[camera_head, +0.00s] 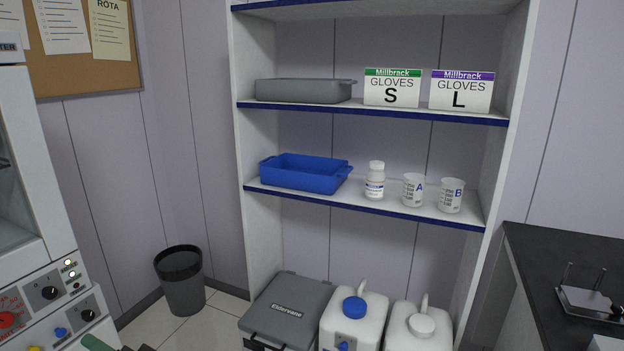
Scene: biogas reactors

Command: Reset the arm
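Neither of my grippers shows clearly in the head view. A green rounded piece (97,343) and a small dark piece beside it are cut off by the bottom edge at the left. I cannot tell what they belong to.
A shelf unit (375,204) holds a blue tray (305,174), a white bottle (375,181), beakers A (413,190) and B (451,195), a grey tray (300,91) and glove boxes. Below are a grey case (287,305) and white jugs. A bin (181,281) stands left; a dark counter (545,250) right.

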